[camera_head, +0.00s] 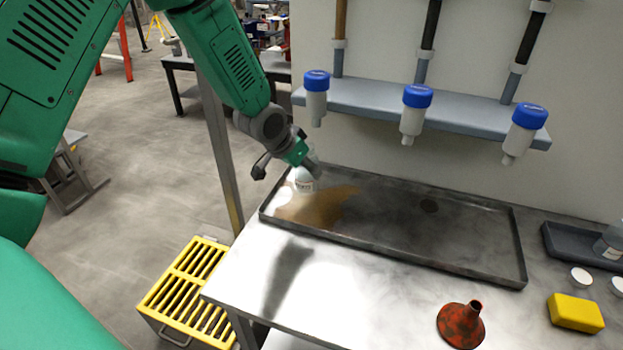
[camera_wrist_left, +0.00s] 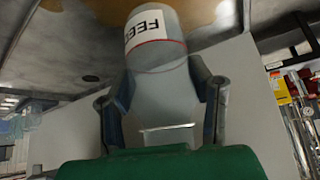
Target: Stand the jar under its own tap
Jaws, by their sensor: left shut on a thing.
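A clear jar (camera_head: 304,183) with a white label is at the left end of the metal tray (camera_head: 390,266), by a brown stain. In the left wrist view the jar (camera_wrist_left: 156,50) has a label reading "FEED". My left gripper (camera_head: 308,165) is shut on it, one finger on each side. I cannot tell whether its base touches the tray. Three white taps with blue caps hang from a grey shelf: a left tap (camera_head: 316,100), a middle tap (camera_head: 413,115) and a right tap (camera_head: 520,133). The jar is below the left tap. My right gripper is out of view.
A red-brown funnel (camera_head: 461,324), a yellow block (camera_head: 575,313) and white lids (camera_head: 581,278) lie on the bench's right front. A dark tray (camera_head: 575,247) with another jar (camera_head: 610,243) is at the right edge. A yellow slatted crate (camera_head: 188,294) stands on the floor. The tray's middle is clear.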

